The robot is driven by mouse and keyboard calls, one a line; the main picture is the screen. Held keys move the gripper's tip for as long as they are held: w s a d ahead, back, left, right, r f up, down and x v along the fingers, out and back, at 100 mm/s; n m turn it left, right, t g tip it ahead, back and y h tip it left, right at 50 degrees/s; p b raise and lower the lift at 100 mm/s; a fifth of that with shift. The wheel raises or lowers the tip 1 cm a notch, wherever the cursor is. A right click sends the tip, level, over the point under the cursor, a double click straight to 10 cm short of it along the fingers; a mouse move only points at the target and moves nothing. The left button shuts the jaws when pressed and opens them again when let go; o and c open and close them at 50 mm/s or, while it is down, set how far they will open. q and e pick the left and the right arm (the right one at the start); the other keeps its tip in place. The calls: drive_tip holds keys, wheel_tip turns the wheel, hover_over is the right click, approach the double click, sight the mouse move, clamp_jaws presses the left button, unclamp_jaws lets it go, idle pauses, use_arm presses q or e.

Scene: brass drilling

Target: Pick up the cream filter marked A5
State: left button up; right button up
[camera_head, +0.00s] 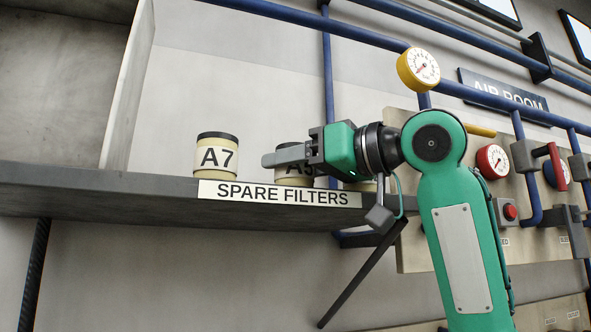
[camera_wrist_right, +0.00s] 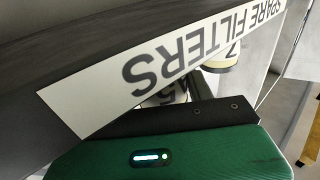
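The cream filter marked A5 (camera_head: 294,180) is a short cylinder with a dark top band, upright on the dark shelf (camera_head: 120,187). My right gripper (camera_head: 272,158) is in front of its upper part in the head view and hides part of its label. Part of the A5 filter (camera_wrist_right: 172,94) shows upside down behind the shelf edge in the right wrist view. I cannot tell whether the gripper touches it or whether the fingers are open. My left gripper is not in view.
A cream filter marked A7 (camera_head: 216,156) stands left of A5 on the shelf. A SPARE FILTERS label (camera_head: 282,194) is on the shelf's front edge. A pipe panel with gauges (camera_head: 493,161) and a red button (camera_head: 510,212) is at the right.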

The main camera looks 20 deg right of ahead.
drive_tip(key=c, duration=0.5)
drive_tip(key=shift+r, duration=0.15)
